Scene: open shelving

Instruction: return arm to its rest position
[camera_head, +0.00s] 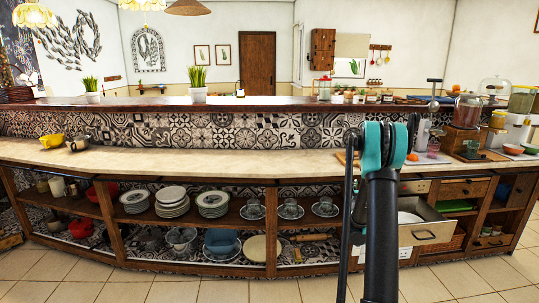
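My arm (382,215) rises from the bottom edge, right of the middle, as a black link. It ends at a teal and black joint (375,145) in front of the counter. The links beyond that joint are hidden or cannot be made out. My gripper's fingers do not show, so I cannot see whether they are open or hold anything.
A long counter (230,164) with open shelves crosses the view. A drawer (424,232) stands pulled out just right of my arm. Plates (172,196) and cups (290,208) fill the shelves. The tiled floor (180,290) in front is clear at left.

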